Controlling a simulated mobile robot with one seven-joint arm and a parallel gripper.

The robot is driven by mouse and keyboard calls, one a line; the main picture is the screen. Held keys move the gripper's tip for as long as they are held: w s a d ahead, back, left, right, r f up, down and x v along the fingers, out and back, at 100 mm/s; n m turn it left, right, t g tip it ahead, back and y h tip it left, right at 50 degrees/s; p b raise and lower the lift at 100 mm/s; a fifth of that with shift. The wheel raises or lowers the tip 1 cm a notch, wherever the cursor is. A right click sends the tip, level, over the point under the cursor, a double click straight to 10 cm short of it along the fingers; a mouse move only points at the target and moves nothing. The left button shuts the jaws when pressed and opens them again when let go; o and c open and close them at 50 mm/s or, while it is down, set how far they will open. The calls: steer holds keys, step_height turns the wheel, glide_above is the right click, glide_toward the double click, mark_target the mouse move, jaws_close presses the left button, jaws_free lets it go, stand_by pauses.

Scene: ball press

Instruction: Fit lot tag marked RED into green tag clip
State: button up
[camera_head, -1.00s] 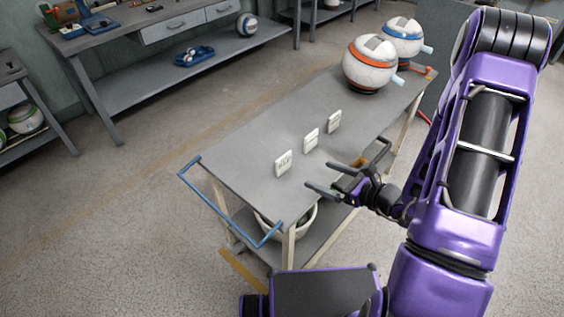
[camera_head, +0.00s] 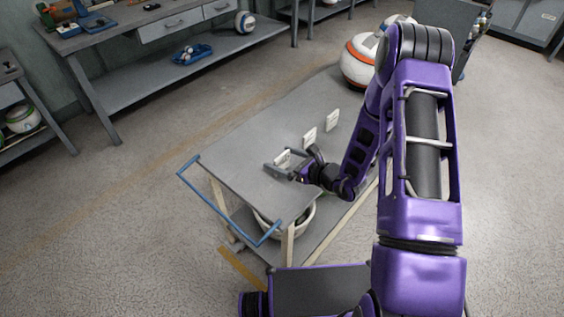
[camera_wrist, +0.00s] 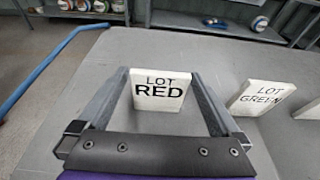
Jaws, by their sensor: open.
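The lot tag marked RED (camera_wrist: 160,92) is a white upright plate with black letters, standing on the grey cart top. In the head view this tag (camera_head: 283,158) is the nearest of the three and is partly covered by my gripper (camera_head: 280,170). In the wrist view my gripper (camera_wrist: 160,78) is open, with one finger on each side of the RED tag. The fingers appear close to its side edges; I cannot tell whether they touch. I cannot make out a green tag clip in either view.
The LOT GREEN tag (camera_wrist: 262,97) stands to the right, with a third tag (camera_head: 333,118) beyond. An orange-banded ball (camera_head: 358,62) sits at the cart's far end, partly behind my arm. A blue handle (camera_head: 225,212) edges the cart (camera_head: 235,150). A workbench (camera_head: 125,35) stands behind.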

steer(key=shift+f, duration=0.1)
steer(key=c, duration=1.2)
